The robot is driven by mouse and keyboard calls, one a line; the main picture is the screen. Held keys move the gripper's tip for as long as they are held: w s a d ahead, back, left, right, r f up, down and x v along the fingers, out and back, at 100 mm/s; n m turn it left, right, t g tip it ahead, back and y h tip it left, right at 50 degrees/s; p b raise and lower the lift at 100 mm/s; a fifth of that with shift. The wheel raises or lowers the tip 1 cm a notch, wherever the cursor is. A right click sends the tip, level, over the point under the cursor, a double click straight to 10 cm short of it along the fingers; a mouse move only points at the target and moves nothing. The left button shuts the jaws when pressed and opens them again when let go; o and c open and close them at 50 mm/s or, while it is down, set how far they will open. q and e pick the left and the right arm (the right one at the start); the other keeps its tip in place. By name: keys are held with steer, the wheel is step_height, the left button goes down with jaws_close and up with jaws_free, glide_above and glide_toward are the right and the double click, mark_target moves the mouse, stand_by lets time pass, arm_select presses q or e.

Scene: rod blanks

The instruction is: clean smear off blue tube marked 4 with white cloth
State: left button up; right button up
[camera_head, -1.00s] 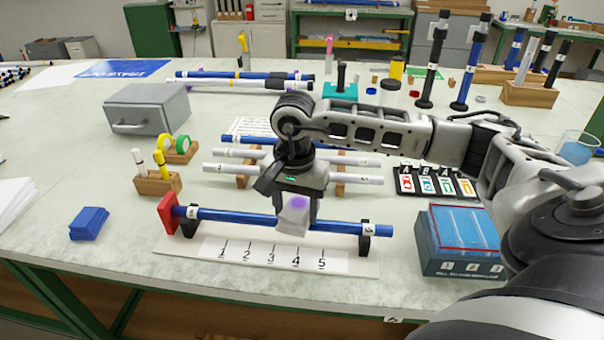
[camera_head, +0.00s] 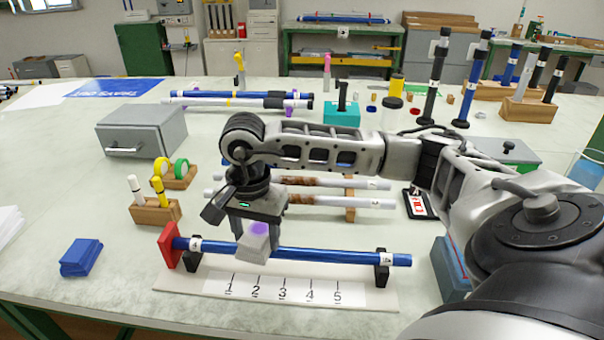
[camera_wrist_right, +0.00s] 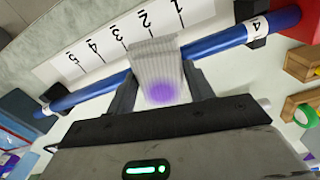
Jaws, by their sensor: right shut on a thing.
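The blue tube (camera_head: 330,255) lies on black holders above a white strip numbered 1 to 5, its left end by a red block. Its label at the red-block end reads 4 in the right wrist view (camera_wrist_right: 215,42). My right gripper (camera_head: 257,232) is shut on the white cloth (camera_head: 256,246), which bears a purple patch. The cloth also shows between the fingers in the right wrist view (camera_wrist_right: 155,60). I see no smear on the uncovered tube. My left gripper is out of view.
Behind, white tubes with brown smears (camera_head: 300,181) lie on a wooden rack (camera_head: 350,205). A grey drawer box (camera_head: 140,132), wooden marker block (camera_head: 155,212) and blue folded cloths (camera_head: 81,257) are at left. A blue box (camera_head: 448,265) is at right, partly hidden by my arm.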

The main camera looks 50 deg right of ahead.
step_height(320, 180, up, 4)
steer(key=shift+s+f+p, duration=0.1)
steer(key=shift+f+p, duration=0.1)
steer(key=shift+p, duration=0.55)
steer(key=shift+r+p, duration=1.3)
steer(key=shift+r, duration=0.95)
